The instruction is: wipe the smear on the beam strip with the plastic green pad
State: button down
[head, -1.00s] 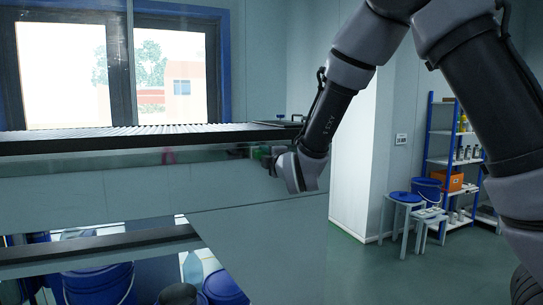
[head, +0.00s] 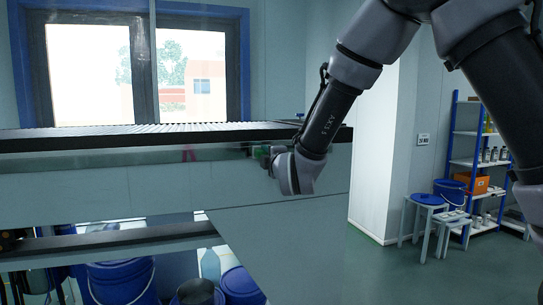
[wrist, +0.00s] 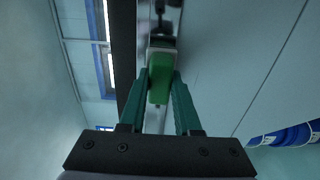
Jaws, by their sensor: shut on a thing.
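My gripper (wrist: 162,82) is shut on the green pad (wrist: 160,84), which sits between its two teal fingers. In the head view my gripper (head: 268,158) is small and seen from the side, at the front of the long beam strip (head: 110,160) below the dark top edge. The pad is mostly hidden there. In the wrist view the strip (wrist: 151,121) runs up the picture behind the pad. I cannot tell whether the pad touches it. A pinkish-red mark (head: 189,154) shows on the strip left of my gripper; I cannot tell whether it is the smear or a reflection.
A ribbed dark-edged top (head: 150,133) juts out above the strip. A lower ledge (head: 100,240) and blue buckets (head: 122,281) are below. Stools (head: 426,205) and a blue shelf rack (head: 478,165) stand at the right. The floor between is clear.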

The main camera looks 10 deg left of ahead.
aim_at(259, 155)
jog(key=shift+s+a, duration=0.3)
jog(key=shift+a, duration=0.25)
jog(key=shift+s+a, duration=0.25)
jog(key=shift+a, duration=0.25)
jog(key=shift+v, duration=2.95)
jog(key=shift+s, duration=0.15)
jog(key=shift+v, duration=1.4)
jog(key=shift+d, duration=0.1)
